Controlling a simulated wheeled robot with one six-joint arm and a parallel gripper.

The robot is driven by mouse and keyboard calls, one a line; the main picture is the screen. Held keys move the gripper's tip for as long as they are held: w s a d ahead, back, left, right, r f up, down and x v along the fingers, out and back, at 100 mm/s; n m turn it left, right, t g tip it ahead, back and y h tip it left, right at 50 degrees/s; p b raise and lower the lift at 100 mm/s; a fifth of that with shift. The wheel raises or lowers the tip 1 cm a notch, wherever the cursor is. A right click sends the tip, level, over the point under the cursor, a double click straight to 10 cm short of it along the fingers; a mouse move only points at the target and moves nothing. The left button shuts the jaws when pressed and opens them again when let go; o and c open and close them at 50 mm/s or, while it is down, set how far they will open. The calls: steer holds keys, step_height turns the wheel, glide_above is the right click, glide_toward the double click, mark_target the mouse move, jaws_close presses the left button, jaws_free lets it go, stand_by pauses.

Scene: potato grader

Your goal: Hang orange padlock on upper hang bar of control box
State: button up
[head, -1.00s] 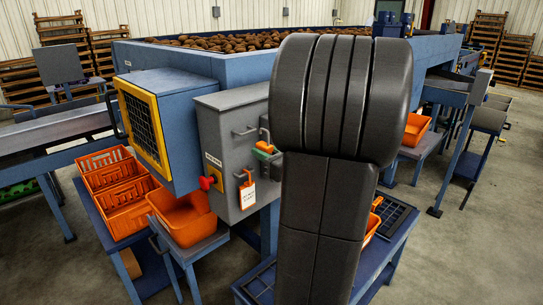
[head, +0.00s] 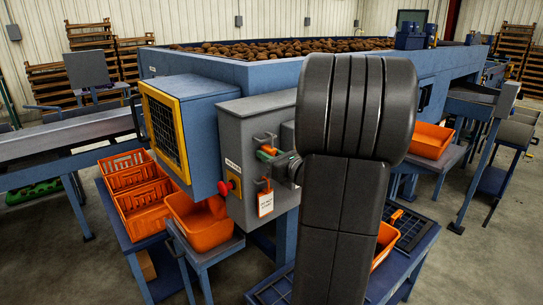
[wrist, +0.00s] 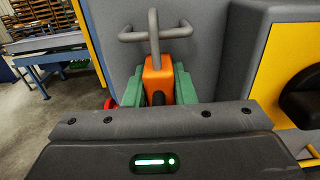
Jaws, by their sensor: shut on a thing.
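The orange padlock (head: 268,150) is held upright between the green finger pads of my gripper (head: 270,153), in front of the grey control box (head: 235,133). In the wrist view the padlock (wrist: 158,78) sits between the pads (wrist: 158,90), its grey shackle pointing up. The upper hang bar (head: 262,138) is right at the shackle. In the wrist view the shackle crosses the bar (wrist: 180,33); I cannot tell whether it is around the bar or only in front.
A red knob (head: 223,187) is on the box's lower left. A yellow-framed blue cabinet (head: 195,110) adjoins it. Orange crates (head: 200,230) stand on carts below. My dark arm covers the right part of the box in the head view.

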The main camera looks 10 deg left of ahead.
steer(key=shift+f, duration=0.2)
steer(key=o, duration=1)
steer(key=b+v, duration=0.2)
steer(key=v, duration=1.2)
steer(key=shift+a+b, duration=0.1)
steer(key=shift+b, duration=0.3)
steer(key=shift+w, duration=0.1)
